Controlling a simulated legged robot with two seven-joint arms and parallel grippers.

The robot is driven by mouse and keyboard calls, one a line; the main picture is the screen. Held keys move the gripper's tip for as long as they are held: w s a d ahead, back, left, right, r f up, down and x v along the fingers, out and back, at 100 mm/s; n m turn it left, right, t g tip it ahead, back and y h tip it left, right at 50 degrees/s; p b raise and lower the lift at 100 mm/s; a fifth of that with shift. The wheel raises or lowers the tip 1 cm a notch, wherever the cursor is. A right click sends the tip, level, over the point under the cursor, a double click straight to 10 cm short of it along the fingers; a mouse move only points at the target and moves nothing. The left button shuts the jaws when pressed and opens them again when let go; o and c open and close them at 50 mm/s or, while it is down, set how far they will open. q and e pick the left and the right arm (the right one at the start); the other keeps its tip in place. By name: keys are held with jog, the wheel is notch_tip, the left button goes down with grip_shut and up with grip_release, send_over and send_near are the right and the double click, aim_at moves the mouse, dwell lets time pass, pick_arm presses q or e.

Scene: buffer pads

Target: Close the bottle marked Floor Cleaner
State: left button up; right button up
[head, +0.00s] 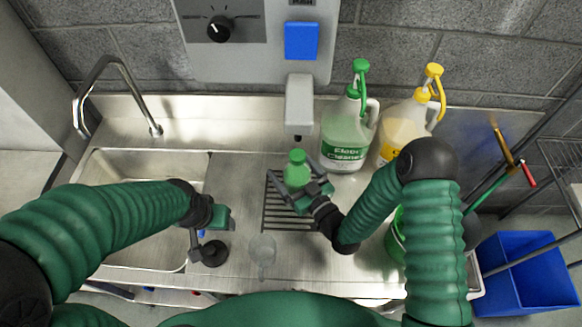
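A large translucent jug (345,137) stands at the back of the steel counter. Its green label appears to read Floor Cleaner, and a green top with a curved spout (360,76) rises from it. My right gripper (295,178) is in front and to the left of this jug, above the drain grate.
A similar jug with a yellow top (397,126) stands right of the green one, partly behind my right arm. A dispenser nozzle (298,106) hangs above the grate (272,212). The sink (130,165) is left; a blue bin (525,275) is right.

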jog(key=shift+r, duration=0.1)
jog(key=b+v, duration=0.2)
jog(key=v, duration=1)
